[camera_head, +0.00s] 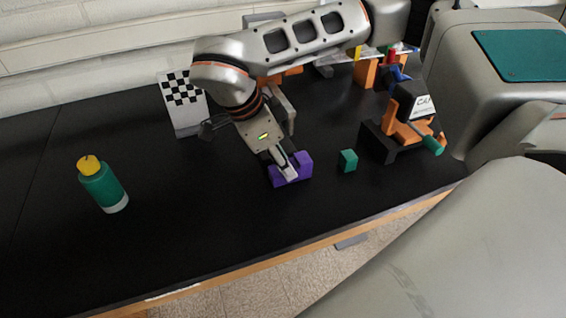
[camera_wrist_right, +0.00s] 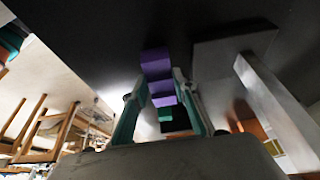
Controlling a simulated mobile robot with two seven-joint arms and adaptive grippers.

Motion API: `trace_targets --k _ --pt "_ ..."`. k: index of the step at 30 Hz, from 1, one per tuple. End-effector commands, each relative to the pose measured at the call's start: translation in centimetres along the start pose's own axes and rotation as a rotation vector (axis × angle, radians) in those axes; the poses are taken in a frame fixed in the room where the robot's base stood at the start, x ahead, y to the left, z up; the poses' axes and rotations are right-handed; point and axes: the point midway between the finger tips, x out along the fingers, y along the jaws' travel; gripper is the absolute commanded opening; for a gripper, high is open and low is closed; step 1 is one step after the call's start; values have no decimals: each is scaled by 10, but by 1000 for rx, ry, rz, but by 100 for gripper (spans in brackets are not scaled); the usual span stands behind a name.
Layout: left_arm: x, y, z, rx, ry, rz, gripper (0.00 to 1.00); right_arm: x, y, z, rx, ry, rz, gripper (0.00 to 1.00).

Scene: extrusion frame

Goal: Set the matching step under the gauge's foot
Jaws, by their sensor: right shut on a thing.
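My right gripper (camera_head: 285,170) points down at the dark table and is shut on a purple stepped block (camera_head: 304,163). The block is at or just above the tabletop; I cannot tell if it touches. In the right wrist view the purple block (camera_wrist_right: 156,62) shows between the two fingertips (camera_wrist_right: 160,88). A small green block (camera_head: 348,160) sits on the table just right of the purple one. A grey metal upright with an orange part (camera_head: 283,105) stands behind my right arm, partly hidden; I cannot tell if it is the gauge. My left gripper is not in view.
A green bottle with a yellow cap (camera_head: 104,186) stands at the left. A checkered board (camera_head: 183,103) stands behind the wrist. An orange device with a green handle (camera_head: 408,127) is at the right, on a black base. Coloured parts (camera_head: 366,70) stand behind. The front left of the table is clear.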

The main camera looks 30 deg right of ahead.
Motion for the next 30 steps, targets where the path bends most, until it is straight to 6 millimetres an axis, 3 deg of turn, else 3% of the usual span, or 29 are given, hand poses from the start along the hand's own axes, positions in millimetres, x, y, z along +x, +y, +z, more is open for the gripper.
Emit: trace_targets --k 10,11,12,23,30 --pt "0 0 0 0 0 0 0 6 0 3 1 0 0 0" --pt "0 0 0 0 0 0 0 6 0 3 2 0 0 35" --pt "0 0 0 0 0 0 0 6 0 3 2 0 0 44" --pt "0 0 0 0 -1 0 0 5 0 2 2 -1 -1 44" --pt "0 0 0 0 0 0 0 -25 -1 2 3 -1 -6 44"
